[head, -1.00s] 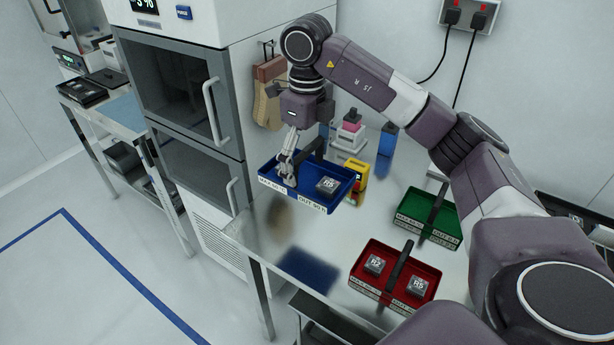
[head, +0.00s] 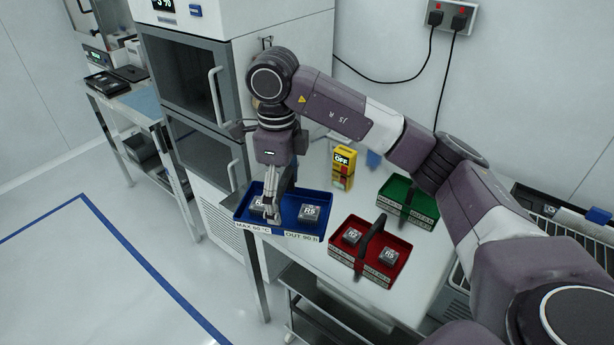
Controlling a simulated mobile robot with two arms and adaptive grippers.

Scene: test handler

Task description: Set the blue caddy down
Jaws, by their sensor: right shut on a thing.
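The blue caddy (head: 283,227) is a shallow tray with white labels on its front edge. Two dark blocks lie in it, the right one (head: 310,213) marked R5; the left one (head: 259,205) is partly covered by my gripper. My right gripper (head: 272,212) points down at the middle of the caddy and is shut on its handle, which is mostly hidden. The caddy is at the left front corner of the steel table (head: 318,262) and reaches over its edge. I cannot tell whether its underside touches the table. My left gripper is not in view.
A red caddy (head: 340,262) with two blocks stands close to the right of the blue one. A green caddy (head: 425,218) is behind it. A yellow box (head: 343,165) marked OFF stands at the back. A cabinet (head: 205,150) stands at the left.

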